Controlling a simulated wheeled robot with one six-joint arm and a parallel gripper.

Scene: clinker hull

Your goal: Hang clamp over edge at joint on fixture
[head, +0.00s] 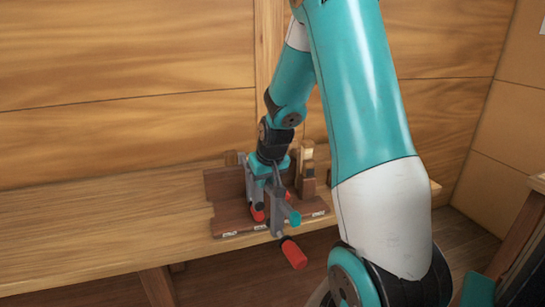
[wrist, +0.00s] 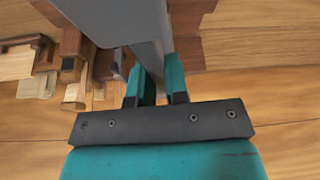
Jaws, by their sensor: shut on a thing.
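My gripper (head: 270,172) is shut on a grey clamp (head: 276,208) at the fixture; the teal fingers (wrist: 160,85) close on its grey bar (wrist: 138,22) in the wrist view. The clamp is upright, with a red handle (head: 294,253) sticking out low at the front, past the bench edge. The fixture (head: 228,200) is of dark brown boards with small white labels along its front. The clamp stands in front of the fixture's middle and hides part of it. I cannot tell whether the clamp touches the board edge. Another red piece (head: 258,213) shows just left of the clamp.
The fixture sits on a long wooden bench (head: 100,220) against a plank wall (head: 120,70). A small wooden block stack (head: 307,160) stands right of the gripper; wooden blocks (wrist: 72,45) show at left in the wrist view. The bench's left part is clear.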

